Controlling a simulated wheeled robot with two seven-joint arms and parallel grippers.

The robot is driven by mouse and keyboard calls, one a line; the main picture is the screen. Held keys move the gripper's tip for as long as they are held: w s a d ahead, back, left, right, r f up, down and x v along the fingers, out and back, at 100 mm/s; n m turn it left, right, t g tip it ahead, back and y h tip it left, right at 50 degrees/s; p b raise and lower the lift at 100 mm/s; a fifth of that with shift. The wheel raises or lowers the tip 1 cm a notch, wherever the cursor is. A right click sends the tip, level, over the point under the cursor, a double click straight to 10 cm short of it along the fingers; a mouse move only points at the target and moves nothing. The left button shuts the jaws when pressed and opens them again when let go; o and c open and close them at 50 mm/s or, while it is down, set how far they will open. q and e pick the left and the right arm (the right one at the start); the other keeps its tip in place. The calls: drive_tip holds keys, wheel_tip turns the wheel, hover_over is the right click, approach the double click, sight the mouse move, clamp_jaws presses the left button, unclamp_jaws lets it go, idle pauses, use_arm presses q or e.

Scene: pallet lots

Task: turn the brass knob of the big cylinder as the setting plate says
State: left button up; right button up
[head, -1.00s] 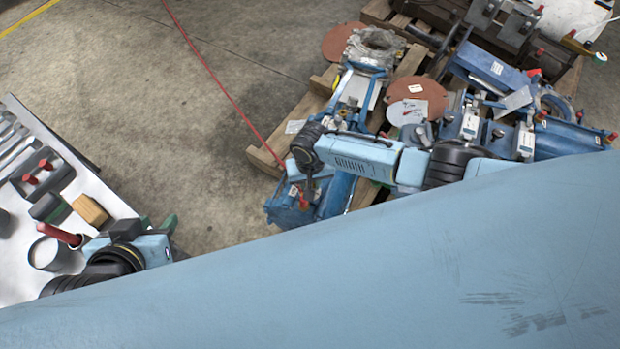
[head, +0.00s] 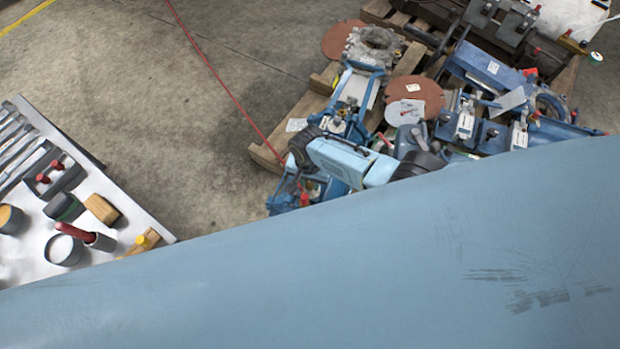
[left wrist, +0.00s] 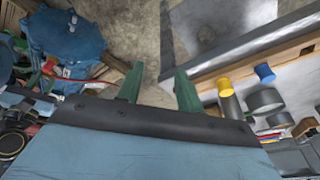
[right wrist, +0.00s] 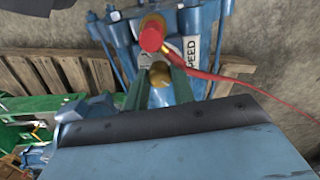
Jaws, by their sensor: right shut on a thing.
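The brass knob (right wrist: 160,75) is in the right wrist view, between the green fingers of my right gripper (right wrist: 158,80), which is shut on it. Just beyond it is a red cap (right wrist: 152,38) on the blue cylinder unit (right wrist: 122,45). A white plate (right wrist: 191,48) reading "SPEED" is beside the red cap; no other marking on it is legible. In the head view the right gripper's body (head: 303,146) hides the knob. My left gripper (left wrist: 158,82) is open and empty in the left wrist view, above the floor beside the table.
A pallet (head: 268,157) bears several blue machine parts and brown discs (head: 412,88). A red line (head: 215,77) crosses the floor to it. A white table (head: 118,190) at left holds tools, cups and a wooden block (head: 102,209).

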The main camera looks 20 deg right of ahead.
drive_tip(key=m, duration=0.3)
drive_tip(key=shift+m, duration=0.9)
drive_tip(key=m, duration=0.4)
drive_tip(key=shift+d+g, duration=0.1)
drive_tip(key=shift+g, duration=0.2)
use_arm(q)
drive_tip(key=shift+a+f, duration=0.2)
drive_tip(key=shift+f, duration=0.3)
drive_tip(key=shift+a+f, duration=0.15)
drive_tip(key=shift+f, duration=0.3)
use_arm(e)
drive_tip(key=shift+m, duration=0.3)
use_arm(q)
drive_tip(key=shift+w+r, duration=0.1)
drive_tip(key=shift+r, duration=0.05)
use_arm(e)
drive_tip(key=o, duration=1)
use_arm(q)
drive_tip(key=shift+p, duration=0.3)
